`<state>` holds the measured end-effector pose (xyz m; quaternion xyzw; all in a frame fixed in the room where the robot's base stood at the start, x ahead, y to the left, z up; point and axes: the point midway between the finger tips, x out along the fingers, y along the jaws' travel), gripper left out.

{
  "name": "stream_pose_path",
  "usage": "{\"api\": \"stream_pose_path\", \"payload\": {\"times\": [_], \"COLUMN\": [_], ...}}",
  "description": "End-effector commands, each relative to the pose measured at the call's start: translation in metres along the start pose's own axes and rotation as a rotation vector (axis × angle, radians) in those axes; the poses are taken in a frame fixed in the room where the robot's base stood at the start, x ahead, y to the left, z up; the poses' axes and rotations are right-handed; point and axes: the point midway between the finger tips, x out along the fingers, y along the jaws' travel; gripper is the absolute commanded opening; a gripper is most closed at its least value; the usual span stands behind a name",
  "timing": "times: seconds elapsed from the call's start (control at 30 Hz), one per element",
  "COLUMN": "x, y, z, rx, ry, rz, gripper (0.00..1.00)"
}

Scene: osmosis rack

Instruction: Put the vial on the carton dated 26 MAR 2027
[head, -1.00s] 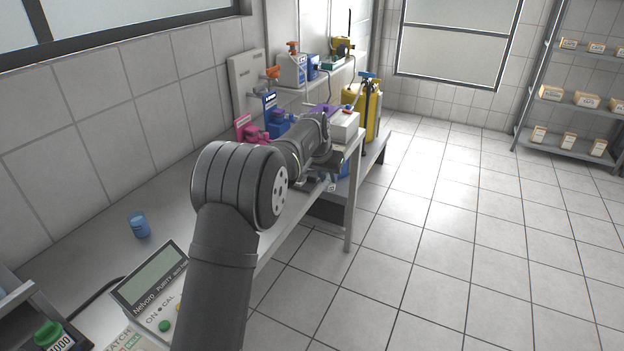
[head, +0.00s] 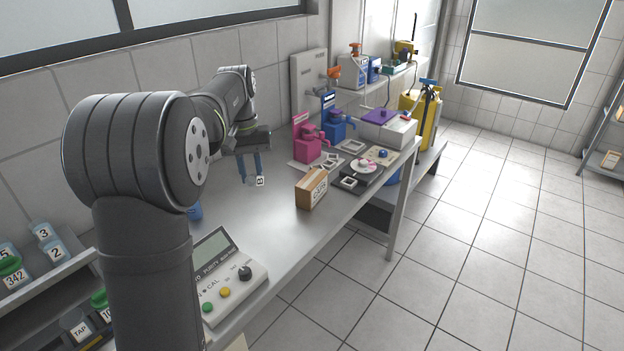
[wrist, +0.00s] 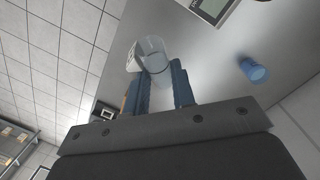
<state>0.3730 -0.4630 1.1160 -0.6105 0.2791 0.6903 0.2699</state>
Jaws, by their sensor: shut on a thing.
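My gripper (head: 250,178) hangs above the steel bench, left of a brown carton. In the wrist view its blue fingers (wrist: 164,85) are shut on a clear vial (wrist: 152,52). The vial has a white label (head: 260,181), which also shows at its side in the wrist view; its print is too small to read. The brown carton (head: 312,188) stands upright near the bench's front edge, apart from the gripper. Print on its face is too small to read as a date. More cartons stand on a shelf rack at the right, one of them low down (head: 610,160).
A purity meter (head: 228,275) stands at the near bench end. A blue cup (head: 195,211) is partly behind my arm. Pink (head: 307,145) and blue (head: 332,124) dispensers and a dark tray (head: 362,176) stand beyond the carton. Bench (head: 255,225) between meter and carton is clear.

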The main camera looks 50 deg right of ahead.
Motion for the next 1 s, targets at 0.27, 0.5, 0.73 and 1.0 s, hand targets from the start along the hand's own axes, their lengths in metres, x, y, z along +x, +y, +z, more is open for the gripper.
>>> {"api": "stream_pose_path", "payload": {"times": [0.27,0.5,0.73,1.0], "x": [0.000,0.004,0.006,0.005], "y": [-0.016,0.025,0.075,0.131], "z": [0.020,0.009,-0.004,-0.018], "rx": [-0.165,-0.322,-0.568,-0.992], "ry": [-0.181,-0.296,-0.405,-0.513], "rz": [0.025,0.071,0.172,0.401], "gripper": [0.00,0.00,0.00,0.00]}}
